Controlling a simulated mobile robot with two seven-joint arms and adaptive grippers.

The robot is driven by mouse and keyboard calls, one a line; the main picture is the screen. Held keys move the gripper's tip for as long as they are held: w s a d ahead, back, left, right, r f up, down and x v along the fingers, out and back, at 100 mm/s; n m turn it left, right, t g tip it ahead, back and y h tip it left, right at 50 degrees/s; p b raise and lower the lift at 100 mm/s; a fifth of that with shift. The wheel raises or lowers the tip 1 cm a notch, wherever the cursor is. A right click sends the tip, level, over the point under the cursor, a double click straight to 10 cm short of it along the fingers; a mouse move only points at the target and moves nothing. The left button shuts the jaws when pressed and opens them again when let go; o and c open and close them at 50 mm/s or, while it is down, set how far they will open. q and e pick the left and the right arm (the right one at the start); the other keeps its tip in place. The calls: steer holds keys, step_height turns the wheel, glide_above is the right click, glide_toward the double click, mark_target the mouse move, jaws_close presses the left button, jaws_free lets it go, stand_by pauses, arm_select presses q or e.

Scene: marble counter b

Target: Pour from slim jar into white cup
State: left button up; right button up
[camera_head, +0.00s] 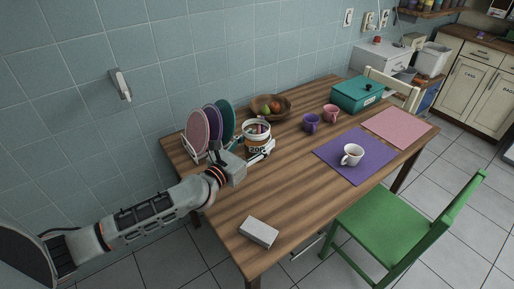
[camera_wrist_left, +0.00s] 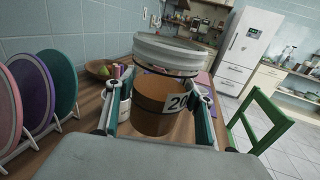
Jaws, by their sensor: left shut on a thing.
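The slim jar (camera_head: 257,147) has a brown lower part, a pale clear top and a label that reads "20". The white cup (camera_head: 351,155) stands upright on a purple placemat (camera_head: 374,170), to the right of and apart from the jar. It holds something dark. My right gripper is not in view.
A plate rack with pink, purple and green plates (camera_head: 227,118) stands left of the jar. A fruit bowl (camera_head: 283,107), purple mug (camera_head: 311,123), pink mug (camera_head: 330,113) and teal box (camera_head: 358,93) are behind. A pale block (camera_head: 259,231) lies in front. Bare wood separates jar and placemat.

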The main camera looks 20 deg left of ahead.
mark_target(265, 128)
arm_select(q)
steer(key=shift+r, duration=1.85)
steer(key=shift+s+d, duration=0.1)
steer(key=shift+s, duration=0.05)
steer(key=shift+s+d, duration=0.1)
steer(key=shift+s, duration=0.25)
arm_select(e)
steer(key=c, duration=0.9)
arm_select(q)
steer(key=s+a+n+y, duration=0.2)
steer(key=s+y, duration=0.1)
steer(key=s, duration=0.6)
steer(key=s+a+n+t+y, duration=0.1)
steer(key=s+a+n+y, duration=0.1)
steer(key=s, duration=0.7)
steer(key=shift+s+a+r+y, duration=0.2)
steer(key=shift+a+r+y, duration=0.15)
steer(key=shift+a+y, duration=0.4)
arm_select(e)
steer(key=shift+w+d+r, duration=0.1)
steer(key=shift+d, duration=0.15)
